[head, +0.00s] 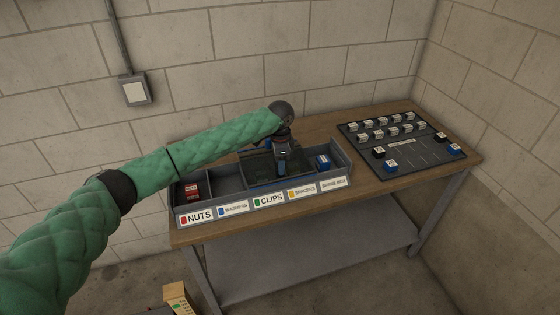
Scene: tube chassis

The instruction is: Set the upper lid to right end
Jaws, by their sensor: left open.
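A long grey tray (177,208) with several compartments stands on the wooden table. A dark, glossy lid (256,168) lies over its middle compartments. I cannot tell whether there is a second lid under it. My left gripper (283,166) points down at the lid, near its middle. It is open, and I cannot tell whether it touches the lid. My arm and gripper hide part of the lid and the tray's back edge. The tray's right end (341,160) is not covered and holds a blue block (323,162). My right gripper is not in view.
Red blocks (191,190) lie in the uncovered left compartment, behind the NUTS label. A dark board (405,160) with several white and blue blocks lies on the table's right half. Bare wood (320,125) shows behind the tray. A wall box (135,90) hangs at the upper left.

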